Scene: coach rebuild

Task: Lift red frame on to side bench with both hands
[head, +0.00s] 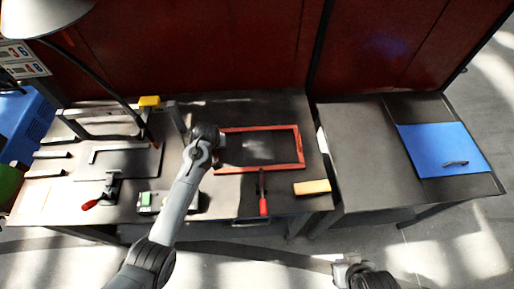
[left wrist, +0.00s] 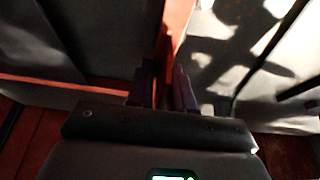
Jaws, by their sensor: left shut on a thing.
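The red frame (head: 299,148) is an open rectangle lying on the main dark bench, near its right half. My left gripper (head: 215,150) is at the frame's left side, its fingers mostly hidden by my wrist. In the left wrist view, a red bar of the frame (left wrist: 179,18) runs down between the fingers of my left gripper (left wrist: 166,88), which is shut on it. The side bench (head: 365,160) stands to the right. My right gripper (head: 343,270) is low in the head view, in front of the benches and away from the frame; its jaws are unclear.
A blue mat (head: 430,150) with a small dark handle-like item covers the side bench's right part. A red-handled clamp (head: 263,200) stands at the frame's front edge, beside a yellow-orange block (head: 312,187). The side bench's left part is bare. A lamp (head: 40,15) overhangs the left.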

